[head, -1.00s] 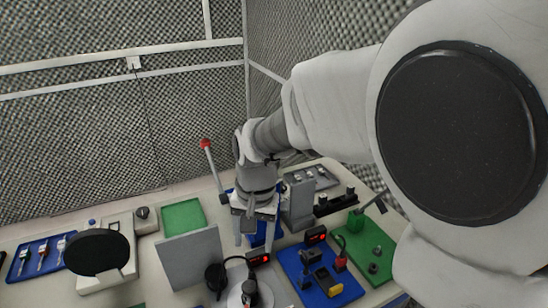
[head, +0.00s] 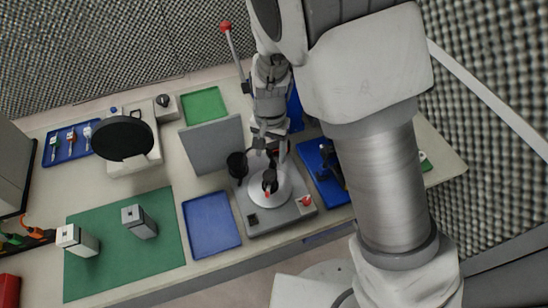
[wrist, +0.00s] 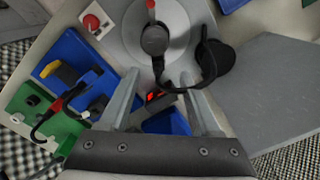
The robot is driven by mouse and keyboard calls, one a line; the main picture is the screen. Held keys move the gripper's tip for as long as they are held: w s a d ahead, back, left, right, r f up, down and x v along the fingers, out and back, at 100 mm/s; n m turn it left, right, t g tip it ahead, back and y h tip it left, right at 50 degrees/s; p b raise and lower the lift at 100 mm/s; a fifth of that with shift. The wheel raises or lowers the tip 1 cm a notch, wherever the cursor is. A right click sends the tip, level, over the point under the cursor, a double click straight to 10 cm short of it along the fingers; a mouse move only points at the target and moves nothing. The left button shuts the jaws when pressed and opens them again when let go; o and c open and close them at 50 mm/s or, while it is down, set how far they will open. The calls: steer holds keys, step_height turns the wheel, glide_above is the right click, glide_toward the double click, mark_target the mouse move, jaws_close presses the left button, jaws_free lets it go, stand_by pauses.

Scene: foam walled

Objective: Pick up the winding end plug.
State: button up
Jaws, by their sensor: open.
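I cannot tell for certain which item is the winding end plug. A red-and-black plug with a black lead (wrist: 57,106) lies at the left of the wrist view, where the blue and green trays meet. My gripper (wrist: 160,80) is open and empty, pointing down at the bench; it also shows in the head view (head: 271,152). A small black device with a red lit display (wrist: 154,97) shows between its fingers. A round black part (wrist: 155,40) sits on the pale turntable (wrist: 190,22), and a curved black band or cable runs from it to a black cup (wrist: 216,62).
A blue tray (wrist: 72,52) holds a yellow-and-black device (wrist: 60,72). A green tray (wrist: 18,105) holds small fittings. A red button (wrist: 91,21) is nearby. An empty blue tray (head: 211,224) lies left of the turntable.

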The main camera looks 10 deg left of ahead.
mark_target(272, 161)
steer(key=shift+w+d+f, duration=0.1)
steer(key=shift+w+f, duration=0.05)
steer(key=shift+f, duration=1.6)
steer(key=shift+w+d+f, duration=0.1)
steer(key=shift+f, duration=1.6)
jaws_close()
